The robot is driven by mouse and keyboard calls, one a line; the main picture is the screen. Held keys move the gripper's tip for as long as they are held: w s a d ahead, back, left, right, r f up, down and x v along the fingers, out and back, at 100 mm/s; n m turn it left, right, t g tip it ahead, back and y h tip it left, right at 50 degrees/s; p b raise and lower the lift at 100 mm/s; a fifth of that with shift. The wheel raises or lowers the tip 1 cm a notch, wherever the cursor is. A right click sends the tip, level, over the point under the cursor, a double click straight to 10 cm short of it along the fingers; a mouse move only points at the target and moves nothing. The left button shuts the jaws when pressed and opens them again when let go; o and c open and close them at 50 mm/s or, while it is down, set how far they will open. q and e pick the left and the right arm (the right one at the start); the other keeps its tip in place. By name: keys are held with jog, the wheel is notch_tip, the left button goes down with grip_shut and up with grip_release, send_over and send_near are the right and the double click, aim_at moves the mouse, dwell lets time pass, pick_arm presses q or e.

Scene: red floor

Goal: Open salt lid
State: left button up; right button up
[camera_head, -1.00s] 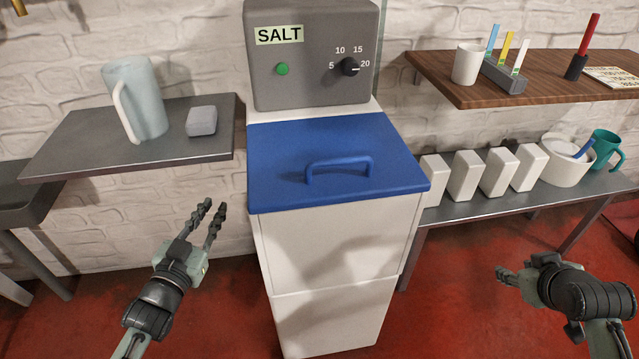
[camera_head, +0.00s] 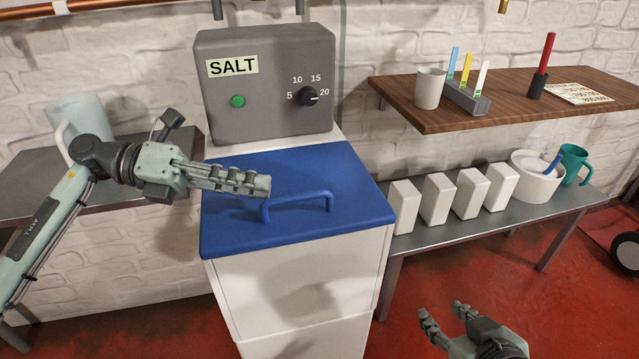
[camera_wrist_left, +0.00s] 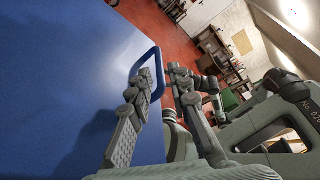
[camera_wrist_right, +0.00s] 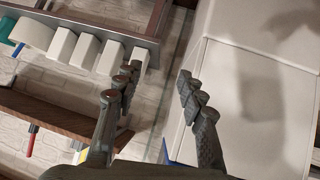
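The salt machine has a grey head (camera_head: 265,82) labelled SALT and a blue lid (camera_head: 340,170) lying closed on its white body (camera_head: 300,285). A blue loop handle (camera_head: 297,202) stands up from the lid. My left gripper (camera_head: 262,185) is over the lid, its fingertips at the left end of the handle. In the left wrist view its fingers (camera_wrist_left: 157,80) are apart, with the handle (camera_wrist_left: 152,65) between them near the tips. Whether they touch it cannot be told. My right gripper (camera_head: 443,316) is open and empty, low to the right of the white body.
A wooden shelf (camera_head: 530,95) at right holds a cup and coloured sticks. Below it a metal shelf (camera_head: 420,240) carries several white blocks, a white pot (camera_head: 535,180) and a teal mug (camera_head: 574,165). A pale jug (camera_head: 80,130) stands at left behind my arm.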

aim_at(301, 195)
pick_arm(q)
jog(key=shift+f, duration=0.2)
jog(key=shift+s+d+f+y, duration=0.1)
jog(key=shift+d+y, duration=0.2)
jog(key=shift+d, duration=0.1)
jog(key=x, duration=0.6)
jog(key=shift+d+p, duration=0.3)
jog(key=shift+d, duration=0.05)
pick_arm(e)
jog(key=shift+s+d+f+g+h, duration=0.3)
jog(key=shift+s+d+f+g, duration=0.4)
jog(key=shift+s+d+f, duration=0.3)
jog(key=shift+a+r, duration=0.1)
jog(key=shift+r, duration=0.05)
pick_arm(q)
grip_shut()
